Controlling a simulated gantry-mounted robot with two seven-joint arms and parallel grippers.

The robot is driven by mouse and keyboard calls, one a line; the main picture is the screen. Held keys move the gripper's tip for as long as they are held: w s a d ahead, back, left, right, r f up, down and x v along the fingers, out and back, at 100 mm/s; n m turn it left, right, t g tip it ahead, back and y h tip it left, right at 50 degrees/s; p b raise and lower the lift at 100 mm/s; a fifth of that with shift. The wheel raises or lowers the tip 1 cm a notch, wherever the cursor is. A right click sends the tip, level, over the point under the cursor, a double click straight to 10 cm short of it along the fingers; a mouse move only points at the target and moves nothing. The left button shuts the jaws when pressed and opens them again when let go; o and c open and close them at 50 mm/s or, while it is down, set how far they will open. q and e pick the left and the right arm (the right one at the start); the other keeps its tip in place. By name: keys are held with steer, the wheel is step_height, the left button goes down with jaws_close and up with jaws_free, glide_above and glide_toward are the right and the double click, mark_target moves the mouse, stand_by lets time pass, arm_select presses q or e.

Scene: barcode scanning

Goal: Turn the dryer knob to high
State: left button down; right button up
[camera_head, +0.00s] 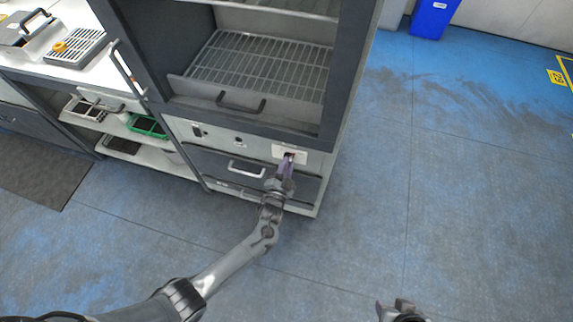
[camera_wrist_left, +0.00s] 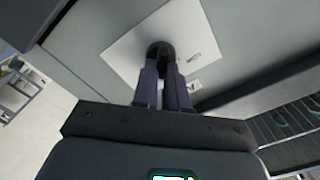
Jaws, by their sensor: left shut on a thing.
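The dryer (camera_head: 240,140) is a tall grey cabinet with a wire rack inside its upper chamber and a front panel below. Its dark round knob (camera_wrist_left: 160,50) sits on a white label plate (camera_wrist_left: 122,52) with small markings, which also shows at the panel's right end in the head view (camera_head: 277,150). My left gripper (camera_wrist_left: 162,68) is shut on the knob, one purple-grey finger on each side; in the head view it reaches the plate (camera_head: 288,160). The fingers hide part of the knob, and I cannot read its setting. My right gripper (camera_head: 391,306) shows only partly at the bottom edge.
Below the panel is a drawer with a light handle (camera_head: 246,169). A dark handle (camera_head: 241,103) is on the tray above. A bench (camera_head: 95,75) with shelves stands left. The blue floor (camera_head: 450,180) at right is clear; a blue bin (camera_head: 432,18) stands far back.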

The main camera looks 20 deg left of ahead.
stand_by(0.3)
arm_select(q)
steer(key=c, duration=1.2)
jaws_free()
steer(key=shift+o, duration=0.2)
steer(key=s+p, duration=0.2)
steer(key=s, duration=0.8)
steer(key=shift+s+d+p, duration=0.3)
steer(key=shift+s+d, duration=0.1)
steer(key=shift+d, duration=0.05)
steer(key=shift+f, duration=0.1)
